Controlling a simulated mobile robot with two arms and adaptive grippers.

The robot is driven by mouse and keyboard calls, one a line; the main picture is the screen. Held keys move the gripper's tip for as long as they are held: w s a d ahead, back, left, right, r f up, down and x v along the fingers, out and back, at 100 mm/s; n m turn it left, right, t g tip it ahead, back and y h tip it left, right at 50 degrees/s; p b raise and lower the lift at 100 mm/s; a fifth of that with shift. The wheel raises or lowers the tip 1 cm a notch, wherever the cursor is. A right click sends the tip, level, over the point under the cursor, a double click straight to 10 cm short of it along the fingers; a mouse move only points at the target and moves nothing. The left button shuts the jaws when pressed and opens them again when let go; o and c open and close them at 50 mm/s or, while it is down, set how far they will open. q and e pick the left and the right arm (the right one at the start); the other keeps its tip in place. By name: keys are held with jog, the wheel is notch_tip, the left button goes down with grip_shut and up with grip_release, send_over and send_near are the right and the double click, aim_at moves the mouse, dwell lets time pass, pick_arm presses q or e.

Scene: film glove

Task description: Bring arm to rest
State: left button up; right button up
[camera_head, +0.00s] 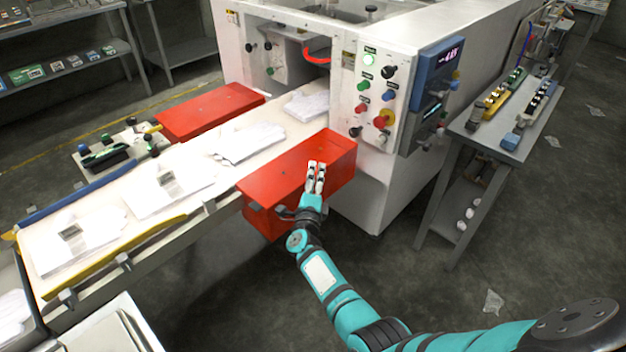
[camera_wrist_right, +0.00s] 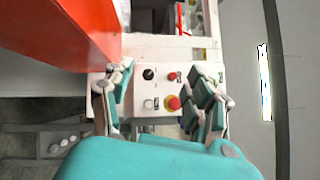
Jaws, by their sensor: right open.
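My right gripper (camera_head: 316,178) is at the end of my teal right arm, in front of the red box-shaped guard (camera_head: 330,152) on the near side of the conveyor. In the right wrist view the gripper (camera_wrist_right: 160,92) has its two fingers apart with nothing between them. Beyond them is a white panel with a red knob (camera_wrist_right: 173,103) and a black knob (camera_wrist_right: 149,74). The red guard (camera_wrist_right: 75,25) fills the upper left of that view. Whether the fingers touch the guard is hard to tell. My left gripper is not in either view.
The white machine (camera_head: 385,195) stands behind, with a control panel (camera_head: 374,95) of buttons. White gloves (camera_head: 245,142) lie on the conveyor (camera_head: 200,150). A grey side table (camera_head: 500,130) with small parts stands at right. The floor (camera_head: 430,290) in front is mostly open.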

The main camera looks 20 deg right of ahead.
jog(key=shift+a+f, duration=0.15)
jog(key=shift+f, duration=0.1)
dwell(0.3)
jog(key=s+a+f+n+g+y, duration=0.25)
jog(key=s+f+n, duration=0.45)
jog(key=f, duration=0.4)
jog(key=s+a+f+n+g+y, duration=0.2)
jog(key=s+a+f+n+y, duration=0.15)
jog(key=s+f+n, duration=0.45)
jog(key=s+a+f+n+g+y, duration=0.2)
jog(key=s+a+f+n+y, duration=0.15)
jog(key=s+f, duration=0.8)
jog(key=s+d+f+n+g, duration=0.1)
jog(key=s+f+n+g, duration=0.2)
jog(key=s, duration=0.8)
jog(key=s+d+f+n+g, duration=0.1)
jog(key=s+f+n+g, duration=0.2)
jog(key=s+f, duration=0.4)
jog(key=s+d+f+n+g, duration=0.1)
jog(key=s+f+n+g, duration=0.2)
jog(key=s, duration=1.3)
notch_tip(320, 180, down, 3)
jog(key=shift+s+d+r+n, duration=0.1)
jog(key=shift+s+d+n, duration=0.15)
jog(key=shift+n, duration=0.7)
jog(key=shift+w, duration=0.1)
jog(key=shift+c, duration=0.4)
